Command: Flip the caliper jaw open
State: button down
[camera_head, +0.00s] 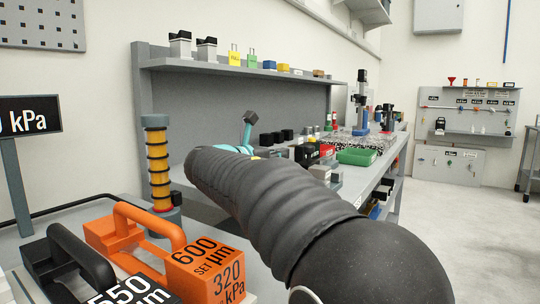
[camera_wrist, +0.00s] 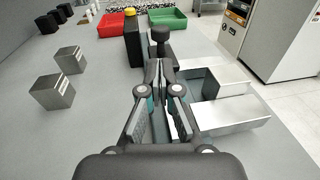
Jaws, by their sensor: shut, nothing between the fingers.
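In the wrist view my gripper (camera_wrist: 165,82) points away from the camera with its fingertips together and nothing between them. Just beyond the tips stands a dark upright piece with a round black knob (camera_wrist: 160,35), which may be the caliper jaw; I cannot tell whether it is open or whether the tips touch it. Bright metal blocks (camera_wrist: 235,112) lie to the right of the fingers, one in front of another. In the head view my dark arm hides most of the gripper and the bench below it. A teal piece with a dark tip (camera_head: 248,122) rises beyond the arm; I cannot tell what it is.
Small metal blocks (camera_wrist: 52,92) stand on the grey bench to the left. A black block with a yellow button (camera_wrist: 132,35), a red tray (camera_wrist: 110,24) and a green tray (camera_wrist: 168,20) stand farther back. Orange (camera_head: 205,271) and black weights stand at near left in the head view.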

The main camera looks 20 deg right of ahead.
aim_at(306, 149)
jog(key=x, duration=0.8)
jog(key=shift+w+d, duration=0.1)
jog(key=shift+d, duration=0.2)
